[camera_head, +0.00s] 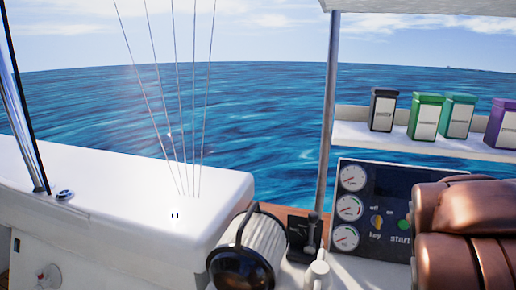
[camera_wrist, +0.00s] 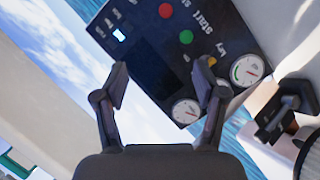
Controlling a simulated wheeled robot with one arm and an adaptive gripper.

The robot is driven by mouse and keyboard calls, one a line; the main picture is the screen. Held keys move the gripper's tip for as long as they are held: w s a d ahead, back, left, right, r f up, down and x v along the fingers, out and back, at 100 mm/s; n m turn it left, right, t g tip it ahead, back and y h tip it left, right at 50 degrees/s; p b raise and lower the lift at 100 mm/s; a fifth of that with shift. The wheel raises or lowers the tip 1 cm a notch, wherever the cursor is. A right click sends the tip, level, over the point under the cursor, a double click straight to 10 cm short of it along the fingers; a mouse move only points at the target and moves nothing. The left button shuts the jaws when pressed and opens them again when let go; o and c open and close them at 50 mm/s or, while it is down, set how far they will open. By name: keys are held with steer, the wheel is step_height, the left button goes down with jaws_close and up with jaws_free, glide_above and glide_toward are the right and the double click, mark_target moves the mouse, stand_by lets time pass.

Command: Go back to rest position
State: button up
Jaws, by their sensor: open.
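My gripper (camera_wrist: 163,82) shows in the wrist view with its two dark fingers spread wide apart and nothing between them. It points toward the black control panel (camera_wrist: 150,62), which appears tilted there, with a green button (camera_wrist: 186,37), a red button (camera_wrist: 165,10) and round gauges (camera_wrist: 246,70). I see a gap between the fingers and the panel, with no clear contact. In the head view the same panel (camera_head: 376,184) stands right of centre, with gauges on its left side and "key" and "start" labels.
A white shelf (camera_head: 400,138) above the panel holds several boxes, including a black one (camera_head: 383,110) and a green one (camera_head: 425,116). A black lever (camera_head: 309,238) and a white mug (camera_head: 317,272) stand left of the panel. Thin rods rise from the white deck (camera_head: 120,190).

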steer(key=s+a+f+m+g+y+p, duration=0.1)
steer(key=s+a+f+g+y, duration=0.1)
steer(key=s+a, duration=0.7)
steer(key=s+a+f+m+g+y+p, duration=0.1)
steer(key=s+a+f+g+y, duration=0.2)
steer(key=s+a, duration=0.6)
steer(key=s+a+f+m+g+y+p, duration=0.1)
steer(key=s+a+f+g+y, duration=0.2)
steer(key=s+a, duration=0.6)
steer(key=shift+s+a+f+g, duration=0.45)
steer(key=shift+a+g, duration=0.55)
steer(key=shift+a, duration=0.2)
